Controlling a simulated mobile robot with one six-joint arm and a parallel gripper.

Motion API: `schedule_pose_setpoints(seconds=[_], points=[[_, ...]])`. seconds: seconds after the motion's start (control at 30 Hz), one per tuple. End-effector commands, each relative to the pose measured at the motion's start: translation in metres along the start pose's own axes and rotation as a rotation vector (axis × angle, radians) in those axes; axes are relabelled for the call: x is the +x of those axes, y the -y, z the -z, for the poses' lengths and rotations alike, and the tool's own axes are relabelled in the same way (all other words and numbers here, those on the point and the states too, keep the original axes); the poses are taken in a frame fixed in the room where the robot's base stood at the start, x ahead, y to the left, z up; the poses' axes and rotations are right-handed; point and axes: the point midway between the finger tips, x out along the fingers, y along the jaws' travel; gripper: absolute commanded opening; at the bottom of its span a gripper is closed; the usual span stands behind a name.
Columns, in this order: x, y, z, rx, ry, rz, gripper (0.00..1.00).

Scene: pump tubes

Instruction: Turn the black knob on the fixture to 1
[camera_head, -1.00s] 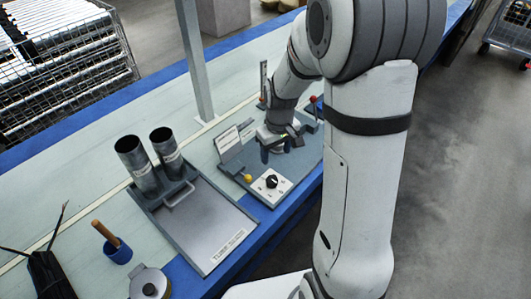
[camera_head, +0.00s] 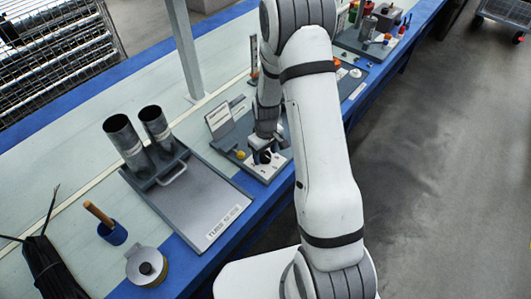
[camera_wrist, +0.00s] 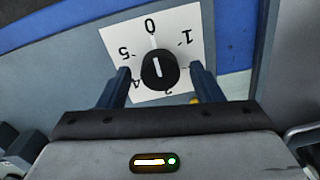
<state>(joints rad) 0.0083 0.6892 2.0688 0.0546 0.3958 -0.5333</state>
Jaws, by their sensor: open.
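The black knob (camera_wrist: 160,69) sits on a white dial plate (camera_wrist: 125,42) printed with numbers, in the wrist view. Its white pointer line points toward the 0. The 1 is to the right of the 0 in that view, and the 5 is to its left. My gripper (camera_wrist: 148,84) is open, with one blue finger on each side of the knob and gaps between. In the head view my gripper (camera_head: 262,155) is down over the dial plate (camera_head: 268,169) on the fixture (camera_head: 226,148), and mostly hides the knob.
A yellow knob (camera_head: 240,155) stands close beside the dial plate. A grey tray (camera_head: 205,197) with two upright metal tubes (camera_head: 124,137) is to the left. A lidded pot (camera_head: 147,268) is at the front left. More fixtures stand behind my arm.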

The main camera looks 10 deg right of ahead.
Motion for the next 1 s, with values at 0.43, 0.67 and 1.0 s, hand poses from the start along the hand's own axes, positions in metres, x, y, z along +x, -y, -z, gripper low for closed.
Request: schedule_pose_setpoints(seconds=[0.43,0.67,1.0], points=[[0.0025,-0.0004,-0.0001,0.001,0.000,0.000,0.47],[0.0024,-0.0006,-0.0002,0.002,0.000,0.000,0.28],[0.0024,-0.0009,-0.0004,0.012,-0.001,0.000,0.15]])
